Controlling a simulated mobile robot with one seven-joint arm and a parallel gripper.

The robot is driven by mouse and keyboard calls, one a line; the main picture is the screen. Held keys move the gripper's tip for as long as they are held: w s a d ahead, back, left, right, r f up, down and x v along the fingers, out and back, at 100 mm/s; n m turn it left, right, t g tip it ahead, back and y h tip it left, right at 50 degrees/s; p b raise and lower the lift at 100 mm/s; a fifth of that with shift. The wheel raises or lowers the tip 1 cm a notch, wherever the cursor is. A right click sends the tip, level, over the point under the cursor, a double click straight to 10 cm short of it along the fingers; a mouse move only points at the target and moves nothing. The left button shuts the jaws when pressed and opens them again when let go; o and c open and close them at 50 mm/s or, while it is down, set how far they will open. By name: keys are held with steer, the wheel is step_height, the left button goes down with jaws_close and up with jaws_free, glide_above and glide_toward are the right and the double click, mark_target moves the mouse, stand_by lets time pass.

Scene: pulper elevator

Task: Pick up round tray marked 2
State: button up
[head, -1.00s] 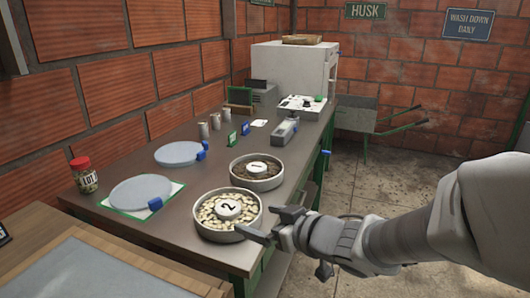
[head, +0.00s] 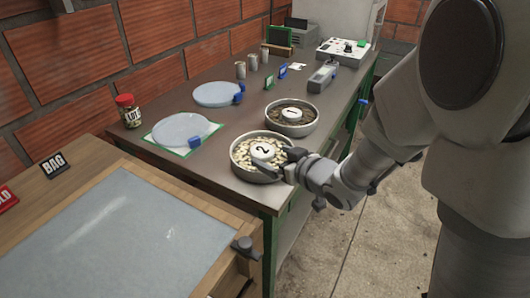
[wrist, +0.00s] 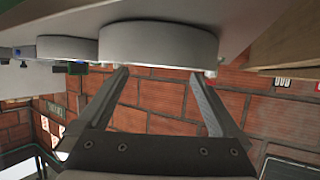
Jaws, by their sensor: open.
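The round tray marked 2 (head: 243,165) is a grey metal dish of pale beans with a white round label in it. It sits upright at the near right corner of the brown table. My gripper (head: 289,164) is open and empty at the tray's right side. In the wrist view, which looks inverted, the tray's side wall (wrist: 158,46) spans the space beyond my two spread fingertips (wrist: 160,73). Whether a fingertip touches the rim I cannot tell. A similar tray marked 1 (head: 291,126), with dark contents, stands just behind it; its wall also shows in the wrist view (wrist: 67,48).
A grey round lid (head: 182,130) lies on a green-edged mat left of the tray, and another lid (head: 218,94) lies behind. A red-capped jar (head: 129,111) stands by the wall. A wood-framed bench (head: 115,225) adjoins in front. Open floor (head: 385,240) lies to the right.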

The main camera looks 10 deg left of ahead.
mark_target(262, 149)
steer(key=b+x, duration=0.1)
steer(key=x, duration=0.4)
steer(key=shift+w+r, duration=0.1)
steer(key=shift+r, duration=0.05)
jaws_close()
steer(key=shift+r, duration=0.1)
